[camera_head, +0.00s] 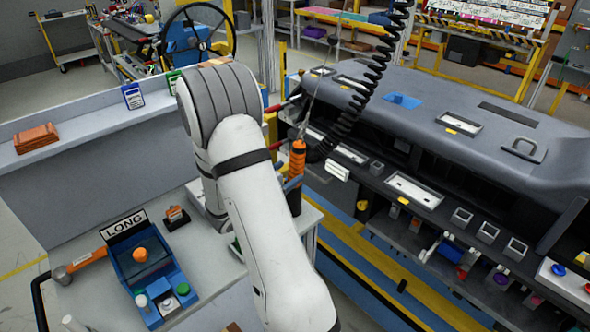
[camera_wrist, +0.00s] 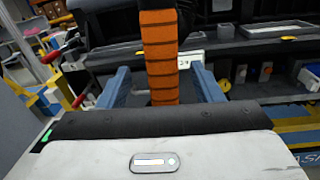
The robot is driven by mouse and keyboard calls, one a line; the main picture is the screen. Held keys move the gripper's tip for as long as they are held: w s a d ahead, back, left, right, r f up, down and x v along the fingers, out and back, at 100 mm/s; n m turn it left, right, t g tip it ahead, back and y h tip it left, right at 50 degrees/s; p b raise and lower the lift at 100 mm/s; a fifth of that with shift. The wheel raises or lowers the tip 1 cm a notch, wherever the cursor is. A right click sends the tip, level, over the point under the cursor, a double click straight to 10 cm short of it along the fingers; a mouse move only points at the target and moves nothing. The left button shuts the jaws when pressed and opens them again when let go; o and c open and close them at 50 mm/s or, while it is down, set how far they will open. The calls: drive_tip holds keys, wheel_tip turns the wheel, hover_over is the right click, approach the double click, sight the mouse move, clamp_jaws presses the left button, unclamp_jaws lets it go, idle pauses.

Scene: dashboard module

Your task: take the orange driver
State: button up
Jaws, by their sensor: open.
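The orange driver (camera_head: 297,160) hangs upright below the black coiled cable, with a black lower part. My gripper (camera_head: 291,185) is at its lower half, partly hidden by my white arm. In the wrist view the orange, dark-banded driver (camera_wrist: 160,50) stands upright in the middle. My blue fingers (camera_wrist: 160,84) are apart, one on each side of it, with gaps visible. The driver's lower end is hidden behind the wrist housing in that view.
A dark grey dashboard module (camera_head: 450,120) stands to the right of the driver. A grey bench (camera_head: 205,270) on the left holds a blue tray (camera_head: 135,268) marked LONG, and a hammer (camera_head: 85,260). The black coiled cable (camera_head: 372,68) runs up from the driver area.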

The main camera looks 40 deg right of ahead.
sight(300, 165)
drive_tip(key=d, duration=0.2)
drive_tip(key=d+p, duration=0.1)
drive_tip(key=d, duration=0.1)
drive_tip(key=d+p, duration=0.1)
drive_tip(key=d, duration=0.1)
drive_tip(key=shift+w+d+f, duration=0.1)
drive_tip(key=shift+w, duration=0.25)
drive_tip(key=shift+c, duration=0.4)
clamp_jaws()
